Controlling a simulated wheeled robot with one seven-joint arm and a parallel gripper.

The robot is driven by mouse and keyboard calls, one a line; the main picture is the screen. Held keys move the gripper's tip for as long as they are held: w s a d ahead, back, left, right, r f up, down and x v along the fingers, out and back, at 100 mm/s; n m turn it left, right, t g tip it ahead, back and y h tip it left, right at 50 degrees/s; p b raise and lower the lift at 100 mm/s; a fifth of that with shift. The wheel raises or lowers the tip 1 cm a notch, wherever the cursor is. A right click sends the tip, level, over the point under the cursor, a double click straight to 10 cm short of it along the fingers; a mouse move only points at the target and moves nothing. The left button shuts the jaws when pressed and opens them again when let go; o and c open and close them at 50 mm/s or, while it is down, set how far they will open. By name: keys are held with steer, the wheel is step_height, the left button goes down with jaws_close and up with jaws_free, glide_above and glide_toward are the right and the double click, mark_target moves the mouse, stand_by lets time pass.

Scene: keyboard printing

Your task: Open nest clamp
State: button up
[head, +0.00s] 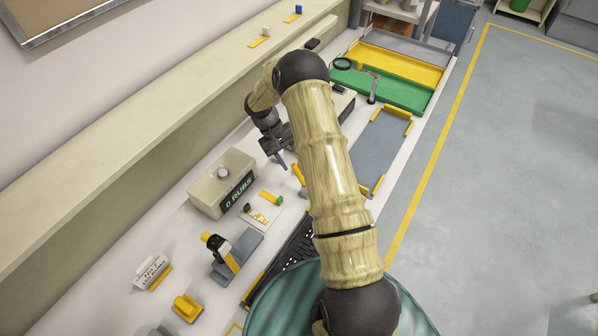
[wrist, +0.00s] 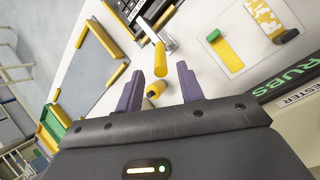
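What looks like the nest clamp is a small metal bracket (wrist: 147,27) with a yellow handle (wrist: 160,58) in the wrist view, at the edge of a dark slotted plate (wrist: 128,10). A short yellow-orange knob (wrist: 155,89) shows nearer, between my fingers; I cannot tell whether it belongs to the clamp. My gripper (wrist: 161,84) is open, its two purple fingers apart, with the yellow handle just beyond the tips. No contact shows. In the head view my gripper (head: 281,160) is over the bench, left of a yellow part (head: 298,174); my arm hides much of the area.
A beige tester box (head: 222,183) reading "0 RUBS" stands left of my gripper. A grey mat with yellow corners (head: 378,150) lies to the right. Green (head: 385,91) and yellow (head: 405,62) trays are behind. A card with samples (wrist: 243,35) lies beside the clamp.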

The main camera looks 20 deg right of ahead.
steer(key=p+x, duration=0.2)
steer(key=x, duration=0.5)
steer(key=shift+f, duration=0.15)
jaws_close()
